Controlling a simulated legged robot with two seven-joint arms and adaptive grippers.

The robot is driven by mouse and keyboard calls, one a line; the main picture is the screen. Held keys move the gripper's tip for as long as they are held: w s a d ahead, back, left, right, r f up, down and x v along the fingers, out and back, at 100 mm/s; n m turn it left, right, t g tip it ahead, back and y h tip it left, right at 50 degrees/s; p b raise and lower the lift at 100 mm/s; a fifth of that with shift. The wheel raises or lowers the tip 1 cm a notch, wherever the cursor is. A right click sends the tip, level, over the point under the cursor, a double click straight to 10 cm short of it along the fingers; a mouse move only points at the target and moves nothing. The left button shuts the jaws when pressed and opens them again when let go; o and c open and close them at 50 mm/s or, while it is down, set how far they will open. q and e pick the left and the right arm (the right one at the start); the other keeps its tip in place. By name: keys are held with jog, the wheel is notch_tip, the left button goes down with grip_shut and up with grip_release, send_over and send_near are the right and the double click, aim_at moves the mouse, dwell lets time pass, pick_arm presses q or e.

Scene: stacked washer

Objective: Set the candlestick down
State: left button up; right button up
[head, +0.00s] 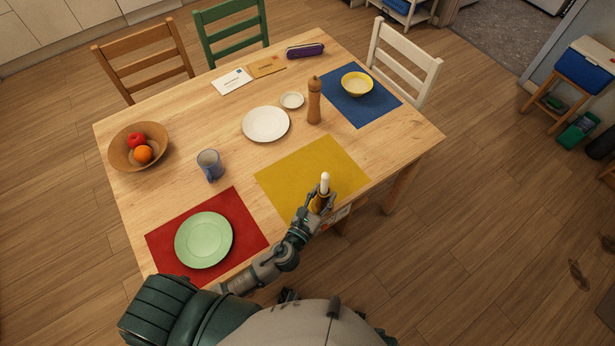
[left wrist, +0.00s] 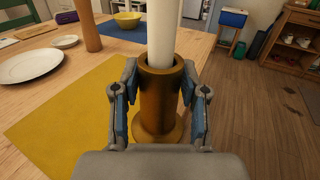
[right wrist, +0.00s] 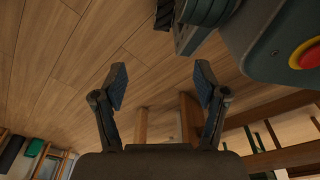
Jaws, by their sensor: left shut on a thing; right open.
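The candlestick is a brass holder with a white candle (head: 325,181). It stands upright in my left gripper (head: 318,203), near the front right edge of the yellow placemat (head: 305,172). In the left wrist view the gripper's blue pads are shut on both sides of the brass body (left wrist: 159,100), and its round foot shows below. I cannot tell whether the foot touches anything. My right gripper (right wrist: 160,88) is open and empty, with wooden floor behind it in the right wrist view.
A red placemat with a green plate (head: 204,240) lies left of the yellow mat. A blue mug (head: 209,164), white plate (head: 266,124) and pepper mill (head: 314,100) stand behind it. A blue placemat with a yellow bowl (head: 357,85) is at back right. The yellow mat's middle is clear.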

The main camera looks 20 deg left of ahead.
pick_arm(q)
jog(key=shift+s+d+f+h, duration=0.1)
jog(key=shift+d+h, duration=0.05)
jog(key=shift+d, duration=0.2)
jog(key=shift+s+d+f+h, duration=0.1)
jog(key=shift+d+h, duration=0.05)
jog(key=shift+d, duration=0.2)
jog(key=shift+d+m, duration=0.15)
jog(key=shift+m, duration=0.15)
jog(key=w+a+f+b, duration=0.1)
jog(key=w+a, duration=0.2)
jog(key=w, duration=0.1)
jog(key=w+a+f, duration=0.2)
jog(key=w+a, duration=0.1)
jog(key=w, duration=0.1)
jog(key=w+a+f+b, duration=0.1)
jog(key=w+a+f, duration=0.1)
jog(key=w, duration=0.2)
jog(key=shift+w+a+b, duration=0.3)
jog(key=shift+w+a, duration=0.05)
jog(key=shift+a, duration=0.05)
jog(key=shift+f, duration=0.1)
pick_arm(e)
jog(key=w+r, duration=0.4)
jog(key=shift+w+a+r, duration=0.15)
jog(key=shift+a+r, duration=0.05)
jog(key=shift+r, duration=0.15)
